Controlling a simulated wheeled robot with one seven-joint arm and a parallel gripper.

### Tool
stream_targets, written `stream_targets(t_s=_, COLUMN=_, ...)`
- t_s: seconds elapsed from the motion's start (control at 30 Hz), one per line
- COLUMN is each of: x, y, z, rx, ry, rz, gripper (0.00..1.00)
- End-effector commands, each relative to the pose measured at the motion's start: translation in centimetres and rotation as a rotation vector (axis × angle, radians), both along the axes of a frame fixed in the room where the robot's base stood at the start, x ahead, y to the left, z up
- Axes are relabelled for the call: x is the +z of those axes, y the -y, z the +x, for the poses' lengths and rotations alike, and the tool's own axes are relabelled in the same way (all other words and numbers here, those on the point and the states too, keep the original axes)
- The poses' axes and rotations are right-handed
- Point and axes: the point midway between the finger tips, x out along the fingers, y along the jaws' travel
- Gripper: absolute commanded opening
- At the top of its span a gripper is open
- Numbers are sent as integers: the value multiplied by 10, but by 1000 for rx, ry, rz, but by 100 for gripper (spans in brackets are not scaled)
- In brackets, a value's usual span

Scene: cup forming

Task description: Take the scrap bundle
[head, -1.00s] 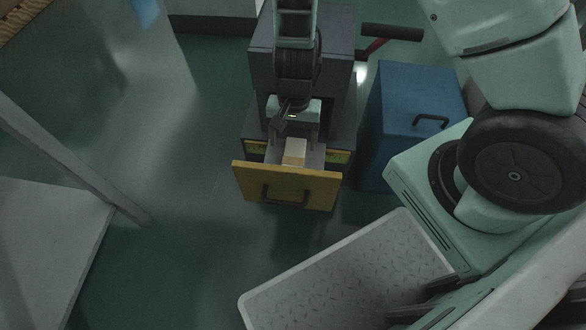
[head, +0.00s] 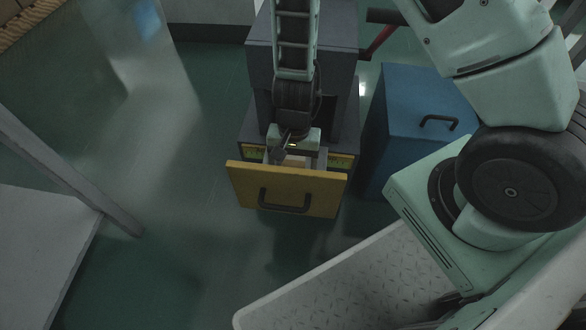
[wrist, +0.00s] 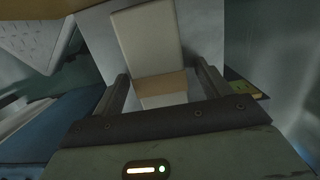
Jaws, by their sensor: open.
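The scrap bundle (wrist: 148,42) is a pale beige block with a brown band around it. In the wrist view it lies ahead of and partly between my two open fingers, with gaps at its sides near the band. In the head view only a small pale part of the bundle (head: 296,161) shows; my gripper (head: 290,152) hides the rest from above. The bundle is inside the pulled-out drawer with the yellow front (head: 286,190) and black handle. My gripper is open, low over the drawer. I cannot tell whether a finger touches the bundle.
The drawer belongs to a dark grey machine (head: 345,60) behind my gripper. A blue cabinet (head: 415,105) with a black handle stands close on the right. A pale tray (head: 365,285) with a patterned floor is at the front.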

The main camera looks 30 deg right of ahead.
Motion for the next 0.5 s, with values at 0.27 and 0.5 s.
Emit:
stream_targets(t_s=0.27, x=1, y=0, z=0, rx=0, ry=0, rz=0, gripper=24)
stream_targets(t_s=0.5, x=2, y=0, z=0, rx=0, ry=0, rz=0, gripper=20)
